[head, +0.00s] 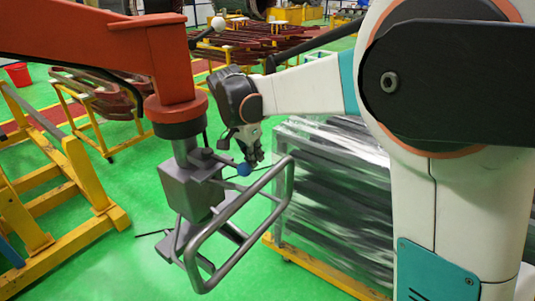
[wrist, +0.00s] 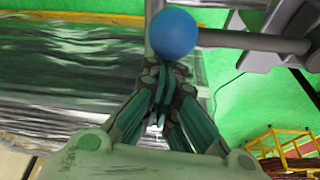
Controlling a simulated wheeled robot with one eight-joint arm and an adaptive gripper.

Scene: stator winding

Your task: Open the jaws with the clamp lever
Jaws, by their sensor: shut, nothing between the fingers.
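The blue ball knob (head: 244,169) sits beside the grey clamp head (head: 188,192), near the tubular handle frame (head: 283,190). I take it for the end of the clamp lever; the lever itself is hard to make out. My gripper (head: 254,157) is just above and to the right of the knob. In the wrist view the knob (wrist: 172,33) is just beyond my shut, empty fingertips (wrist: 165,72), very close; I cannot tell whether they touch. Grey plates (head: 172,243) at the bottom of the clamp head look like the jaws, partly hidden by the handle frame.
The orange hoist arm (head: 110,48) carries the clamp head from above. A stack of dark bars under clear wrapping (head: 330,190) stands right behind the handle frame. Yellow stands (head: 50,200) are at the left. Green floor is open below the clamp head.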

